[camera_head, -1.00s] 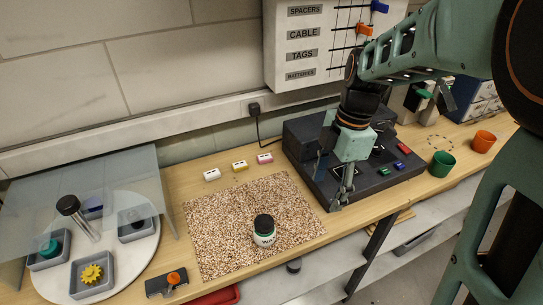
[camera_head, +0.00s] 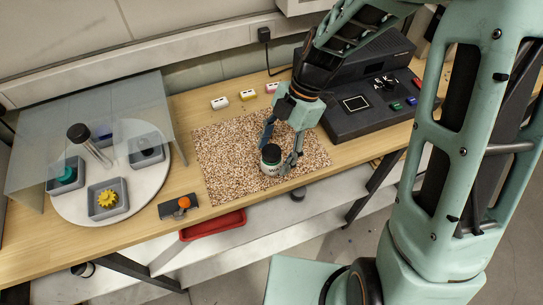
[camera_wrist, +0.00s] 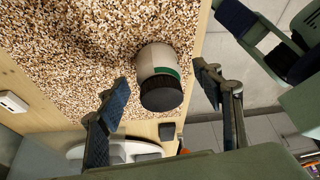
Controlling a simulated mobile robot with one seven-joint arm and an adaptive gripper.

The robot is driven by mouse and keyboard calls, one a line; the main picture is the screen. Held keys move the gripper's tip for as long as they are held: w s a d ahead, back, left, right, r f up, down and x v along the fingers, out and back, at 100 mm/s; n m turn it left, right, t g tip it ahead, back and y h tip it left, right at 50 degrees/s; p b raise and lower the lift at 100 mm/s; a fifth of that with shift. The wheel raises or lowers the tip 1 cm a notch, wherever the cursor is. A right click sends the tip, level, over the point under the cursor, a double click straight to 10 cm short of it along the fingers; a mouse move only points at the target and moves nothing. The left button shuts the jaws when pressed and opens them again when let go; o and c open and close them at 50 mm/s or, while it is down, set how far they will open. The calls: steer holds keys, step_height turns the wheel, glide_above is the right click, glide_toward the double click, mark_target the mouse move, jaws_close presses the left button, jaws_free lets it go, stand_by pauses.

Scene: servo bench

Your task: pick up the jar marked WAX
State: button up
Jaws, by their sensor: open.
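The jar marked WAX (camera_head: 271,160) is white with a black lid and a green band. It stands upright on the speckled mat (camera_head: 222,160). My gripper (camera_head: 280,157) is open above the mat, with its fingers at either side of the jar in the head view. In the wrist view the jar (camera_wrist: 159,75) shows between and beyond the two open fingertips (camera_wrist: 160,82), its lid toward me. No contact shows between the fingers and the jar.
A dark console (camera_head: 360,105) stands right of the mat. A round white tray (camera_head: 158,180) with grey bins is at left under a clear shield (camera_head: 60,150). An orange-knobbed device (camera_head: 179,206) sits near the front edge.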

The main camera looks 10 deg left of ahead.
steer(key=shift+x, duration=1.35)
steer(key=shift+w, duration=0.1)
steer(key=c, duration=1.4)
steer(key=shift+o, duration=0.2)
steer(key=shift+r, duration=0.1)
